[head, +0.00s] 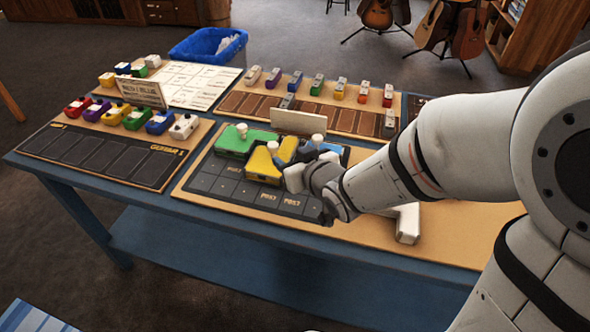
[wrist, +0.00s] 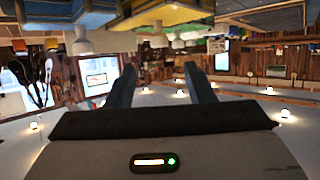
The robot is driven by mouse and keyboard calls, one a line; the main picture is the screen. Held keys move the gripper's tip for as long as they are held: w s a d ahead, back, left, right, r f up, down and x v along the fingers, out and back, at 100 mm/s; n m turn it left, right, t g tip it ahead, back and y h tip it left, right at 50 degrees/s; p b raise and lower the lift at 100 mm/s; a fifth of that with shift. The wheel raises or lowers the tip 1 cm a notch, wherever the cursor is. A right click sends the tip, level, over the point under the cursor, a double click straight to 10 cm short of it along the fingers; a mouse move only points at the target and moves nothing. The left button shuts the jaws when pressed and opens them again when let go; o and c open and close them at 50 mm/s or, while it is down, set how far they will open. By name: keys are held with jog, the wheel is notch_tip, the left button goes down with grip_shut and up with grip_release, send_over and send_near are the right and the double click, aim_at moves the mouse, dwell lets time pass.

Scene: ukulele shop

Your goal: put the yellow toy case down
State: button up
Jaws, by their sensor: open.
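The yellow toy case (head: 262,166) sits on the dark, labelled board (head: 225,188) at the table's front, just right of the green case (head: 243,143). It has a pale knob on top. My gripper (head: 296,176) is beside its right side in the head view, and my wrist partly covers that area. In the wrist view, a yellow case (wrist: 178,16) shows along the top edge. My gripper's fingers (wrist: 162,82) are spread, with nothing between them. Whether a finger touches the case cannot be told.
A blue case (head: 322,149) stands close on the right, partly hidden by my arm. A blank card (head: 298,121) stands behind. The left board (head: 100,152) holds several coloured pedals. A white block (head: 408,224) lies at right. Bare tan surface (head: 460,235) extends right.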

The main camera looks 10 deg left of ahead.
jog(key=shift+s+d+b, duration=0.2)
jog(key=shift+d+b, duration=0.05)
jog(key=shift+b, duration=0.05)
jog(key=shift+r, duration=0.1)
dwell(0.3)
